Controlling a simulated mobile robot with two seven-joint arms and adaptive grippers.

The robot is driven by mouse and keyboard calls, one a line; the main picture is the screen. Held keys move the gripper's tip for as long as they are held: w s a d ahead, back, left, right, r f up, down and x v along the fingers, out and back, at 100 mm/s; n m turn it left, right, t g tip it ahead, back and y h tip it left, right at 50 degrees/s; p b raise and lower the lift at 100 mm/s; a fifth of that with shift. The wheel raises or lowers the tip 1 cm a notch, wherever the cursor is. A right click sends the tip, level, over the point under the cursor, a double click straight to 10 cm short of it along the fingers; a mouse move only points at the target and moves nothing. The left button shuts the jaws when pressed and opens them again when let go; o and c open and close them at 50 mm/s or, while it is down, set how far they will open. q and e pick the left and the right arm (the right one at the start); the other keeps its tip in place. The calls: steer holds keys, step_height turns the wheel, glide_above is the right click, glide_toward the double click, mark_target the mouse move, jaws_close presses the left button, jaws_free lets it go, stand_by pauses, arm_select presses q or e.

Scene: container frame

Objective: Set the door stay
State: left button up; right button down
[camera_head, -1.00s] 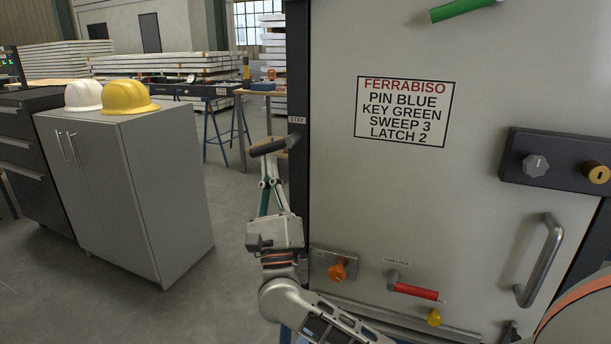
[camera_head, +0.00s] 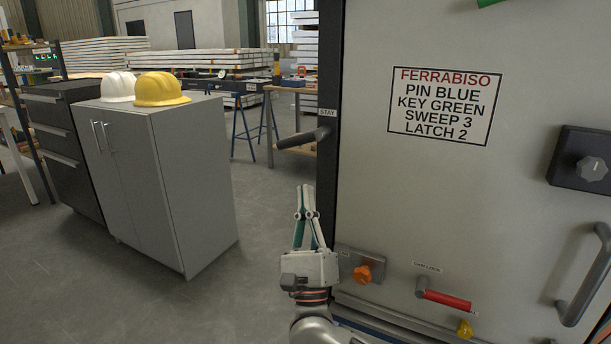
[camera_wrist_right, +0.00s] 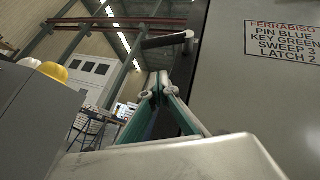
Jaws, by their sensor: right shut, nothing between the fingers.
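The door stay is a dark, rod-like handle (camera_head: 302,138) that sticks out to the left from the dark door edge, below a small STAY label (camera_head: 327,113). It lies nearly level, its free end slightly lower. It also shows in the right wrist view as a dark bar (camera_wrist_right: 165,40) above the fingers. My right gripper (camera_head: 306,190) is shut and empty. It points up, below the stay and apart from it. It shows in the wrist view too (camera_wrist_right: 154,84). My left gripper is not in view.
The pale door panel (camera_head: 440,190) stands right of my gripper. It carries a printed sign (camera_head: 444,106), an orange knob (camera_head: 363,274), a red-gripped lever (camera_head: 446,299) and a metal pull handle (camera_head: 586,275). A grey cabinet (camera_head: 170,190) with two helmets stands left, with open floor between.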

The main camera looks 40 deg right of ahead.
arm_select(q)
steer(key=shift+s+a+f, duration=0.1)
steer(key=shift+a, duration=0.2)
arm_select(e)
steer(key=shift+v, duration=2.85)
steer(key=shift+w+a, duration=0.1)
